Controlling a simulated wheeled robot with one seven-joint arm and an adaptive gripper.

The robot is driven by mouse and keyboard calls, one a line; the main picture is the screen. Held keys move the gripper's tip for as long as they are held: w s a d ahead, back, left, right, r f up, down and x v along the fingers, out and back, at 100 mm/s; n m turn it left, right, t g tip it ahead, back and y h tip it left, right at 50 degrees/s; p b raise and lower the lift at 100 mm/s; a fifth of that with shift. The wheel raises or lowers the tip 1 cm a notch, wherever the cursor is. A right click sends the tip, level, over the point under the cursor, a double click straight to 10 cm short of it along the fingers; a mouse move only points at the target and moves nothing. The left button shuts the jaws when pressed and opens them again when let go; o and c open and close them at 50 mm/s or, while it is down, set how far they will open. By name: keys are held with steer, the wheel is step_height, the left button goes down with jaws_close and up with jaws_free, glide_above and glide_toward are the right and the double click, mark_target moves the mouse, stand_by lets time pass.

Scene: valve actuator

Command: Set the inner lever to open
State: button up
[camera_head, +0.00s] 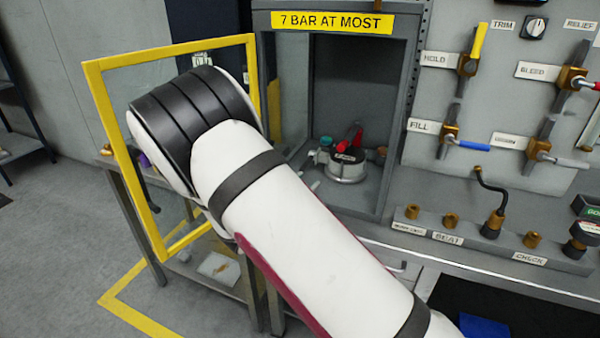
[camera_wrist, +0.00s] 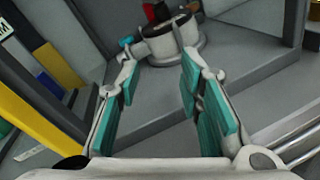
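A round pale metal valve actuator (camera_head: 347,169) stands on the floor of an open grey cabinet (camera_head: 385,130) under a "7 BAR AT MOST" sign. A red lever (camera_head: 351,138) sits on its top, and a small teal part (camera_head: 325,142) is at its left. In the wrist view the actuator (camera_wrist: 172,46) is ahead at the top, with the red part (camera_wrist: 156,11) cut off by the frame edge. My gripper (camera_wrist: 160,68) is open and empty, its teal-padded fingers pointing towards the actuator. I see no clear contact. In the head view my arm hides most of the gripper.
A yellow-framed door (camera_head: 122,165) stands open at the cabinet's left, close to my arm. The cabinet's side walls bound the opening. Right of it, a grey panel (camera_head: 425,165) carries several labelled valves with yellow, blue, red and grey handles, above a ledge with brass fittings (camera_head: 451,220).

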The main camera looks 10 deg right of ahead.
steer(key=a+f+n+t, duration=0.1)
steer(key=w+a+f+n+t+y, duration=0.1)
steer(key=a+f, duration=0.1)
steer(key=w+a+f+n+t+y, duration=0.1)
steer(key=a+n, duration=0.1)
steer(key=shift+f, duration=0.2)
steer(key=x, duration=1.3)
steer(key=shift+w, duration=0.35)
jaws_close()
